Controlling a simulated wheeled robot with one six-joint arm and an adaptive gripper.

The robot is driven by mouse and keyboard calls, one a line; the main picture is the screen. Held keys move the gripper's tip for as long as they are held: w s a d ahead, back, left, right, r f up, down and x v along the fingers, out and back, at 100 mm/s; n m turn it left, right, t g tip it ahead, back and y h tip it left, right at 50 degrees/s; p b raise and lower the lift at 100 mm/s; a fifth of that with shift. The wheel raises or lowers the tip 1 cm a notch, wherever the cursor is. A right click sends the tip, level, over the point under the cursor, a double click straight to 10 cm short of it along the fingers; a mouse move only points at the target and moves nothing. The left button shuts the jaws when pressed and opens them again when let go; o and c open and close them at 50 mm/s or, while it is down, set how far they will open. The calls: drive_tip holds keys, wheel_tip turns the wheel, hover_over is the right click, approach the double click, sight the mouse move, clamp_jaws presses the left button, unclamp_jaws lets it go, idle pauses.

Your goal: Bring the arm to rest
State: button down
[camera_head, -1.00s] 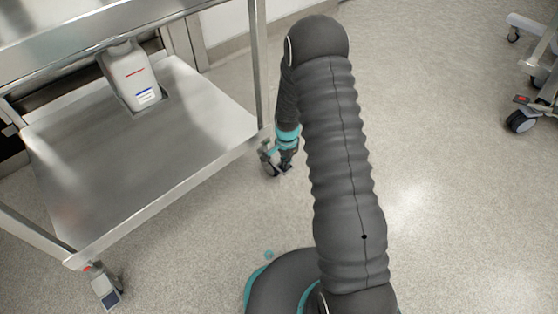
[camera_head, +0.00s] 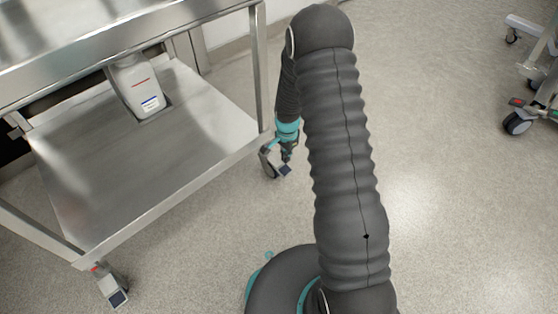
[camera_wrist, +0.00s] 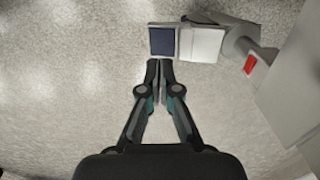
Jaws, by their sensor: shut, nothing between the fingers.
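My gripper (camera_wrist: 160,68) points down at the floor in the wrist view, its two fingers together with nothing between them. In the head view my gripper (camera_head: 287,157) hangs beside the near right leg of the steel cart, close to a caster. My arm rises from its base at the bottom of the head view and bends over at the top, with the forearm hanging down behind the upper arm. Part of the wrist is hidden by the arm.
A steel cart (camera_head: 150,190) stands at the left, with a white bottle (camera_head: 138,88) on its lower shelf. Its caster (camera_wrist: 187,42) lies just ahead of my fingertips in the wrist view. Another wheeled frame (camera_head: 540,75) is at the far right. The floor (camera_head: 450,200) between is clear.

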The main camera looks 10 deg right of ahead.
drive_tip(key=shift+r, duration=0.85)
drive_tip(key=s+r+n+g, duration=0.2)
drive_tip(key=s+r+n, duration=0.2)
drive_tip(key=s+n, duration=0.3)
drive_tip(key=s+r+n+t+p, duration=0.1)
drive_tip(key=s+r, duration=0.6)
drive_tip(key=r, duration=0.7)
drive_tip(key=s+a+r+n+t+p, duration=0.1)
drive_tip(key=s+r+n+t+p, duration=0.1)
drive_tip(key=s+r, duration=0.6)
drive_tip(key=s+a+r+n+t+p, duration=0.1)
drive_tip(key=s+r, duration=0.6)
drive_tip(key=r, duration=1.2)
drive_tip(key=n+t+p, duration=0.1)
drive_tip(key=t+p, duration=0.1)
drive_tip(key=t, duration=0.1)
drive_tip(key=shift+s+r+t+p, duration=0.2)
drive_tip(key=shift+r+t+p, duration=0.1)
